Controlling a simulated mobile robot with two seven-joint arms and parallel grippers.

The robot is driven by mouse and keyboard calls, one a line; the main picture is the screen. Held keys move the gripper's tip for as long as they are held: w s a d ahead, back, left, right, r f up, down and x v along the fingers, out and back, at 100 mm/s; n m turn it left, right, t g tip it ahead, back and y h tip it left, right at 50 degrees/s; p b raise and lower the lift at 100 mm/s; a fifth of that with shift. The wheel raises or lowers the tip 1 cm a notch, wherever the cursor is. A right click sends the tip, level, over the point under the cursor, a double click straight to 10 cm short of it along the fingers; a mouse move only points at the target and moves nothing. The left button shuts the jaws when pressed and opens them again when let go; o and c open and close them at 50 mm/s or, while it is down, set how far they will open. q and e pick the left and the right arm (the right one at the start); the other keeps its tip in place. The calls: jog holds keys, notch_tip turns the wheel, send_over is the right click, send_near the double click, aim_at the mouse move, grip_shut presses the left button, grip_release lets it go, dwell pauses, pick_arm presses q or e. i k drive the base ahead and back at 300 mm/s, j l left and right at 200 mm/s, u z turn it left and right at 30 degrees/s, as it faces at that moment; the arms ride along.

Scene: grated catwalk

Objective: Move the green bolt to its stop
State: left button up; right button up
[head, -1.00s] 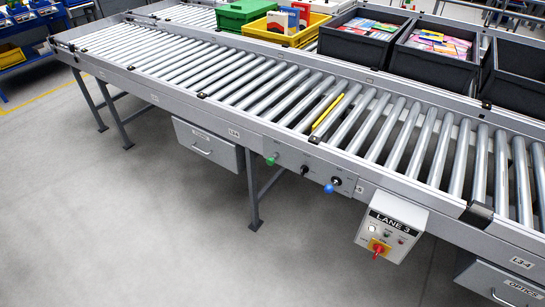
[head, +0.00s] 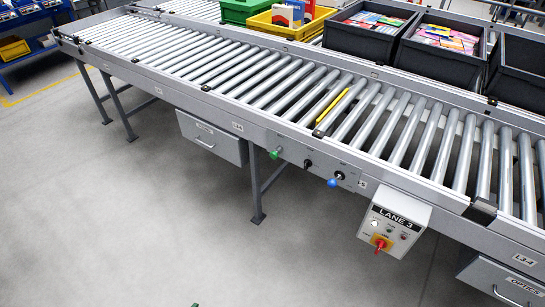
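The green bolt appears as a small green knob (head: 275,153) on the grey side panel of the roller conveyor (head: 236,126). It is at the left end of a row, with a black knob (head: 308,164) and a blue knob (head: 332,182) to its right. Its slot and its stop are too small to make out. Neither of my grippers is in view, and nothing touches the green knob.
A LANE 3 control box (head: 393,222) with a red and yellow switch juts from the conveyor's front. A grey drawer (head: 212,138) hangs below on the left. Dark bins (head: 437,61) stand behind the rollers. The floor in front is clear, except for a tiny green bit at the bottom edge.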

aim_at(274, 154)
jog(key=i+z, duration=0.2)
jog(key=i, duration=0.3)
jog(key=i+j+z, duration=0.25)
jog(key=i, duration=0.25)
jog(key=l, duration=0.1)
